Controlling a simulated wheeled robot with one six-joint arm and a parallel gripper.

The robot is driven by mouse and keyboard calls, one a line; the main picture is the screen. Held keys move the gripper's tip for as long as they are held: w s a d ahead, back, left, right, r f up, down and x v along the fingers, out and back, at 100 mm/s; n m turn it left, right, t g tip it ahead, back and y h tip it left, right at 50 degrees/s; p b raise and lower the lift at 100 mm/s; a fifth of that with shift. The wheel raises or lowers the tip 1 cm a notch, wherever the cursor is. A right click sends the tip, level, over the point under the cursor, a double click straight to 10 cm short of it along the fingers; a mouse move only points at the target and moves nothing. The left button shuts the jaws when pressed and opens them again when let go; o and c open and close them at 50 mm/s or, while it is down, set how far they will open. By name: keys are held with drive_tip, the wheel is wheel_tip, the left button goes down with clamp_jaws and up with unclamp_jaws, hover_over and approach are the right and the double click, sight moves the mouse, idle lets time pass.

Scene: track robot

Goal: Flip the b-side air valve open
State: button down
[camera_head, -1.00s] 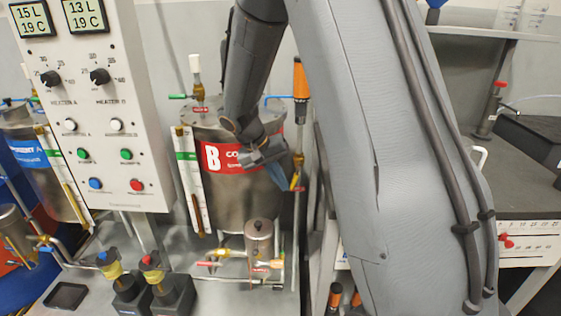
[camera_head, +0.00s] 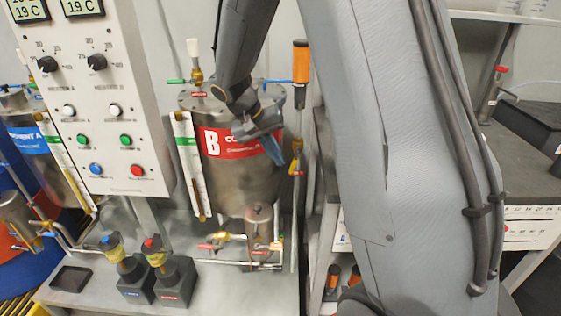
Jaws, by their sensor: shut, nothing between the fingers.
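The steel B tank (camera_head: 240,185) with a red label stands left of my arm. To its right, a thin vertical air line carries a small valve with a yellow part (camera_head: 296,158) and a red tag, below an orange-topped cylinder (camera_head: 300,62). I take this as the b-side air valve; its handle position is too small to tell. My gripper (camera_head: 274,150) is in front of the tank's right side, just left of that valve. Its bluish fingers point down and right, shut and empty. I see no clear contact with the valve.
A control panel (camera_head: 105,130) stands at the left, before the A tank (camera_head: 40,150). Two small pumps (camera_head: 155,278) and a small metal canister (camera_head: 259,228) with pipes are below. My arm hides much of the right; a grey bench (camera_head: 500,180) stands beyond it.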

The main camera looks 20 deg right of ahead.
drive_tip(key=v, duration=0.5)
drive_tip(key=shift+a+r, duration=0.1)
drive_tip(key=shift+r, duration=0.05)
drive_tip(key=s+a+f+n+y, duration=0.1)
drive_tip(key=s+a, duration=0.1)
drive_tip(key=s, duration=0.5)
drive_tip(key=s+a+f+n+y+p, duration=0.1)
drive_tip(key=s+a+f+n+y, duration=0.1)
drive_tip(key=s, duration=0.6)
drive_tip(key=s+a+f+n+y+p, duration=0.1)
drive_tip(key=s+a+n+y, duration=0.1)
drive_tip(key=s, duration=0.6)
drive_tip(key=shift+a, duration=0.45)
